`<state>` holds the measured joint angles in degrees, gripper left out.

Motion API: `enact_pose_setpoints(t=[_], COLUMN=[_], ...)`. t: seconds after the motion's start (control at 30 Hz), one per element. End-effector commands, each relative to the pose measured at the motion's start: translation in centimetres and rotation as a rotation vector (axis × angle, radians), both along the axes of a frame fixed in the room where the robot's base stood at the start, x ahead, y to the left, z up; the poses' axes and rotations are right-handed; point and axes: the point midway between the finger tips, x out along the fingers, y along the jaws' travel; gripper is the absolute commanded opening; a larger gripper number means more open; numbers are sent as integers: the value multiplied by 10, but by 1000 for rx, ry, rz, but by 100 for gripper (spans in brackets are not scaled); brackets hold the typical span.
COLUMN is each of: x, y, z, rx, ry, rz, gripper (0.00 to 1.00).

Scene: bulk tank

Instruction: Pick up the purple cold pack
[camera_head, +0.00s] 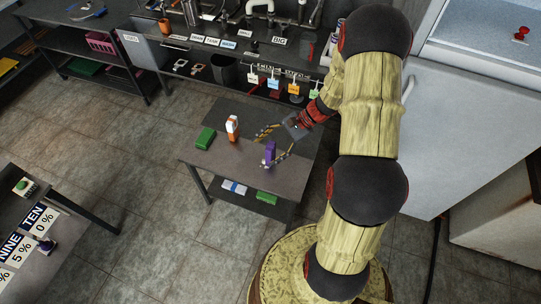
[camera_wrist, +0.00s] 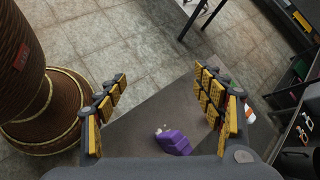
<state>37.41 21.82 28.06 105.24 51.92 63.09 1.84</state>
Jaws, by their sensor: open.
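The purple cold pack (camera_head: 270,152) stands on the dark small table (camera_head: 225,165), near its right part. In the wrist view the purple cold pack (camera_wrist: 174,142) shows low in the picture, between the two finger sides, with a small pale part at its left end. My gripper (camera_head: 263,150) is open and empty, its yellow-padded fingers spread apart. In the head view one finger lies behind and left of the pack and the other passes close by its front right. I cannot tell whether any finger touches the pack.
An orange and white bottle (camera_head: 232,127) and a green box (camera_head: 205,138) stand left of the pack. A lower shelf holds a blue-white pack (camera_head: 234,187) and another green box (camera_head: 266,198). A counter with hanging tags (camera_head: 273,82) runs behind. The table's front left is clear.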

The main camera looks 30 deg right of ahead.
Motion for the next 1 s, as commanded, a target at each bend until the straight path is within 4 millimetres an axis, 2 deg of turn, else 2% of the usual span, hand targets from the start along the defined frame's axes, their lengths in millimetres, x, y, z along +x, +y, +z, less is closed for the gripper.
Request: enact_pose_setpoints(t=[0.03, 0.2, 0.3, 0.4, 0.5, 0.7, 0.8, 1.0], x=[-1, -2, -8, -13, 13, 35, 42, 57], y=[-10, -36, -47, -55, -79, -110, -111, -100], z=[-29, -106, -147, -178, -189, -204, -207, -214], rx=[58, 226, 306, 371, 447, 533, 545, 545], ry=[35, 117, 153, 179, 145, 106, 99, 98], rz=[-72, -307, -429, -527, -670, -831, -853, -853], gripper=[68, 68, 68, 68, 68, 68, 68, 68])
